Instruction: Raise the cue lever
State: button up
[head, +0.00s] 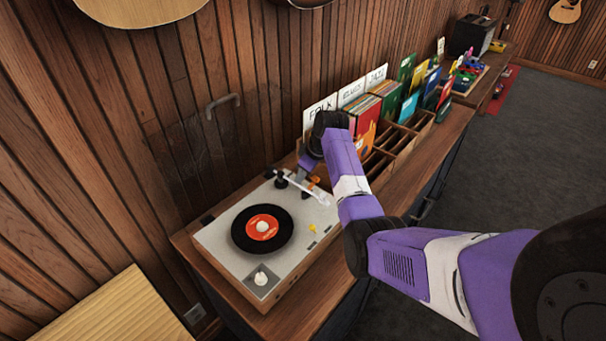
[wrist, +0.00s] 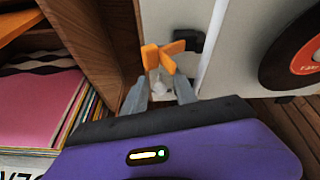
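The turntable (head: 232,239) stands on the wooden counter, with a black record (head: 246,242) on its platter. Its pale tonearm (head: 305,187) lies along the deck's far right side, beside the record. A small yellow part (head: 312,228) stands on the deck's right side; I cannot tell if it is the cue lever. My gripper (head: 314,181) is at the deck's far right edge, close to the tonearm.
A wooden record crate (head: 384,160) with dividers stands right beside the turntable; its sleeves (wrist: 38,95) fill the left of the wrist view. A grey hook-shaped handle (head: 222,101) shows in front of the panelled wall. A white knob (head: 261,278) sits at the deck's near corner.

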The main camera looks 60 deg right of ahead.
jog(key=shift+c, duration=0.4)
grip_shut()
jog(key=shift+w, duration=0.1)
jog(key=shift+w+r+g, duration=0.1)
jog(key=shift+w+g, duration=0.2)
jog(key=shift+g, duration=0.3)
jog(key=shift+w+d+g+y+b, duration=0.15)
jog(key=shift+g+y+b, duration=0.15)
jog(key=shift+g+b, duration=0.3)
jog(key=shift+g, duration=0.3)
